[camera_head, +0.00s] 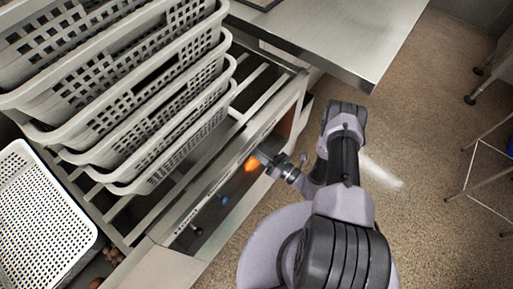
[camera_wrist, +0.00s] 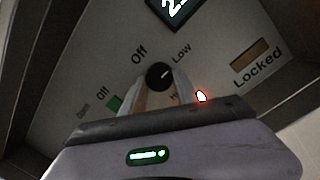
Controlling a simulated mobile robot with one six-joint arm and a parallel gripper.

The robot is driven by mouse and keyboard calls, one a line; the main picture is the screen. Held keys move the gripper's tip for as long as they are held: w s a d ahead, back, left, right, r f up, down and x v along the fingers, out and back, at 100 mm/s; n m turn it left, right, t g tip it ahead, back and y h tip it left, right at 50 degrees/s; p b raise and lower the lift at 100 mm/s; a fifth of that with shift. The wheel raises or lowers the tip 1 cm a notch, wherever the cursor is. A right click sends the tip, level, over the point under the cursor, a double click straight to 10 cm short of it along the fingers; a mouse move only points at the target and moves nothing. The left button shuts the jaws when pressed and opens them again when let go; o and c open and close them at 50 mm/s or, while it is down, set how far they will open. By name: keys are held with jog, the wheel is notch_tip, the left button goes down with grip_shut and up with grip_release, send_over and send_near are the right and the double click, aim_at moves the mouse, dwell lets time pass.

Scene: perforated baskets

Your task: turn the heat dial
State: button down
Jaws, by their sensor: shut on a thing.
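The heat dial (camera_wrist: 159,76) is a round black knob on a pale panel, with the labels Off and Low above it and a partly hidden label below right. My gripper (camera_wrist: 160,92) reaches up to it in the wrist view, with one finger on each side, shut on the dial. In the head view, my gripper (camera_head: 266,157) is at the front panel of the steel unit, beside an orange glow. The dial itself is hidden in the head view.
Stacked grey perforated baskets (camera_head: 150,110) stand on the steel unit's slatted top. A white basket (camera_head: 40,215) is at left. A steel table (camera_head: 340,35) juts out above right. In the wrist view, a display (camera_wrist: 180,8), a green switch (camera_wrist: 115,104) and a Locked slot (camera_wrist: 250,54) surround the dial.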

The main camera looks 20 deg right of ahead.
jog(key=c, duration=0.9)
grip_release()
jog(key=shift+d, duration=0.1)
jog(key=p+v, duration=0.3)
jog(key=v, duration=1.4)
jog(key=shift+s, duration=0.2)
jog(key=shift+d, duration=0.1)
